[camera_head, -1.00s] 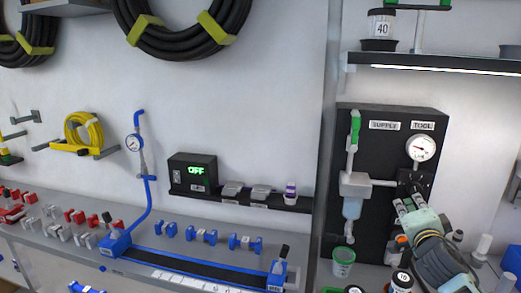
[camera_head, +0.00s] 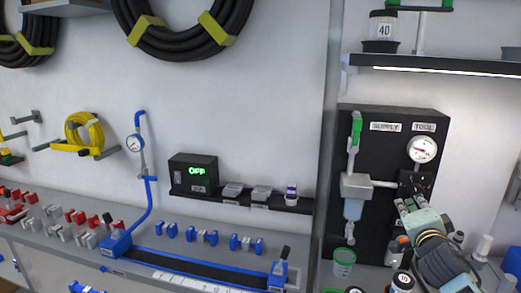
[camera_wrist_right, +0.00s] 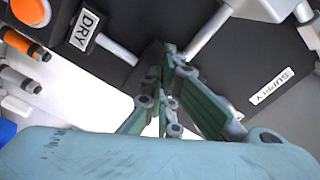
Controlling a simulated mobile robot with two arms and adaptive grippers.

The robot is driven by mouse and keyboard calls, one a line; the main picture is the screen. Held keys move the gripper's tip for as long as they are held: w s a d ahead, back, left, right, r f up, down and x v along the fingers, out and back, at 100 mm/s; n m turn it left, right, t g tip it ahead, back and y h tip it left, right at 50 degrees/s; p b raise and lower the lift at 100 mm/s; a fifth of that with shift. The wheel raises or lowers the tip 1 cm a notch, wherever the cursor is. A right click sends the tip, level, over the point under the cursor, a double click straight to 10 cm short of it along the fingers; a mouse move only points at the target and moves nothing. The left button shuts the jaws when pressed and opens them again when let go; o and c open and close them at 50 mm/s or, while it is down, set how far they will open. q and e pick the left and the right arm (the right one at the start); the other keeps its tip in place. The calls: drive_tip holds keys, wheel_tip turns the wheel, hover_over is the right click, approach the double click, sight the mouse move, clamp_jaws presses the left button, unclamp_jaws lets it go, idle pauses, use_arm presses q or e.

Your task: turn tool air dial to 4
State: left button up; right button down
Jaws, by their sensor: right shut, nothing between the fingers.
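The tool-side regulator (camera_head: 409,180) is a black block on the dark panel, under a round white gauge (camera_head: 422,149) marked TOOL. The gauge has a red needle, too small to read. The dial's numbers and setting cannot be made out. My right gripper (camera_head: 407,201) is shut and empty, with its fingertips just below and in front of the regulator. Whether they touch the dial cannot be told. In the right wrist view the green fingers (camera_wrist_right: 164,75) reach toward a dark part that they largely hide. My left gripper is out of view.
A SUPPLY label (camera_head: 385,127) and a clear filter bowl (camera_head: 352,208) are left on the panel. A DRY label (camera_wrist_right: 86,30) shows in the right wrist view. A green cup (camera_head: 343,262) and small bottles (camera_head: 402,281) stand below. A lit shelf (camera_head: 440,64) hangs above.

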drive_tip(key=shift+d+r, duration=0.15)
drive_tip(key=shift+d, duration=0.1)
drive_tip(key=shift+w+a+r, duration=0.2)
drive_tip(key=shift+a+r, duration=0.05)
drive_tip(key=shift+r, duration=0.2)
drive_tip(key=shift+w+a+r+p, duration=0.2)
drive_tip(key=shift+r+p, duration=0.25)
drive_tip(key=shift+p, duration=0.2)
drive_tip(key=shift+r, duration=0.1)
drive_tip(key=shift+a, duration=0.25)
drive_tip(key=shift+s, duration=0.15)
drive_tip(key=p+v, duration=0.1)
drive_tip(key=v, duration=0.2)
drive_tip(key=p+v, duration=0.1)
drive_tip(key=v, duration=0.2)
drive_tip(key=shift+a+f, duration=0.25)
